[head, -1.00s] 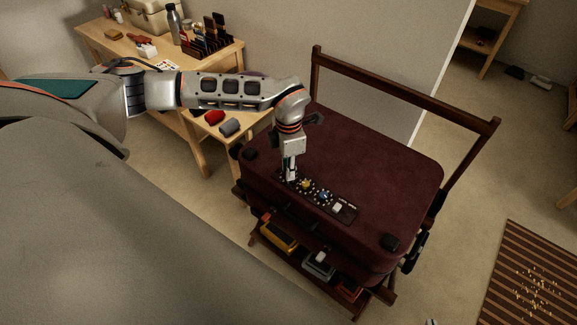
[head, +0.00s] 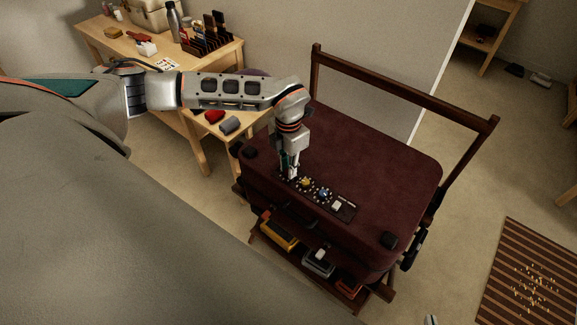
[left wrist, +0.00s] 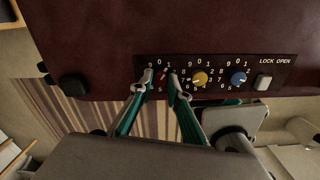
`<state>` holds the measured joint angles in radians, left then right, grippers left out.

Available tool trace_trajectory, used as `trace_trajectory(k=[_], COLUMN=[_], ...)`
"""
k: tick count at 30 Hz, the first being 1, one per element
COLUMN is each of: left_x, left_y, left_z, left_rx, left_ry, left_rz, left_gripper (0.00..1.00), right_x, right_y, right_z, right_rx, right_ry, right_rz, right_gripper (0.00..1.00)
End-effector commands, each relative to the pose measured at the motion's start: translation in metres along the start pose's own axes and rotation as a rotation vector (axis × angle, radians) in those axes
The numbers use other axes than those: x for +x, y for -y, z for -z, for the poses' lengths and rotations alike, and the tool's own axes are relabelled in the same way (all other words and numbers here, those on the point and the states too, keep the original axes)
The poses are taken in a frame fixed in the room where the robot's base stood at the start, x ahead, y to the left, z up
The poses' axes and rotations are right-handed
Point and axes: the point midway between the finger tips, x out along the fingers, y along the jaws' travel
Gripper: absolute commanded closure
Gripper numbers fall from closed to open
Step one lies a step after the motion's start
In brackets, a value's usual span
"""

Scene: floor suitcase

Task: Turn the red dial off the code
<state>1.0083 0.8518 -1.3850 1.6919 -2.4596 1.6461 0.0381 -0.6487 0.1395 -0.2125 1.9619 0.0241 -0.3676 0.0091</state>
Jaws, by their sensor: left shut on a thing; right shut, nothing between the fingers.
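The red dial (left wrist: 163,76) is leftmost on a black code panel (left wrist: 250,64) on top of the dark red suitcase (head: 375,165). My left gripper (left wrist: 160,80) points down at the panel, its two fingers on either side of the red dial, shut on it. In the head view my left gripper (head: 288,174) hides the dial. The dial's pointer is too small to read. The yellow dial (left wrist: 200,78), blue dial (left wrist: 238,77) and a pale slider (left wrist: 264,82) by the words LOCK OPEN sit to the right. A small grey tip at the head view's bottom edge looks like my right gripper (head: 432,320).
The suitcase lies on a wooden rack (head: 400,85) with boxes on a lower shelf (head: 318,262). A wooden table (head: 225,60) with tools stands behind at left. A striped rug (head: 510,285) lies at right. The floor between is clear.

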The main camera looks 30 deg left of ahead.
Motion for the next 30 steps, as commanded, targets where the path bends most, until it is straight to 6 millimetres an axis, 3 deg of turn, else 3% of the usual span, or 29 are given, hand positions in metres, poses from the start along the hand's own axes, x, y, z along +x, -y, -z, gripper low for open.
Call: trace_trajectory(k=[4,5,6,7,20,30], left_x=[0.000,0.000,0.000,0.000,-0.006,-0.068], left_y=[0.000,0.000,0.000,0.000,-0.001,-0.001], left_z=[0.000,0.000,0.000,0.000,-0.001,-0.002], left_rx=[0.001,0.001,0.001,0.001,0.002,0.003], left_ry=[0.001,0.001,0.001,0.001,0.002,0.005], left_rz=[0.000,0.000,0.000,0.000,-0.001,-0.002], left_gripper=[1.00,0.81,0.70,0.66,0.66,0.66], right_x=[0.000,0.000,0.000,0.000,0.000,0.000], right_y=[0.000,0.000,0.000,0.000,-0.001,0.000], right_z=[0.000,0.000,0.000,0.000,-0.001,0.000], right_rx=[0.000,0.000,0.000,0.000,-0.003,-0.001], right_ry=[0.000,0.000,0.000,0.000,0.002,0.000], right_rz=[0.000,0.000,0.000,0.000,-0.001,0.000], right_gripper=[1.00,1.00,1.00,1.00,1.00,1.00])
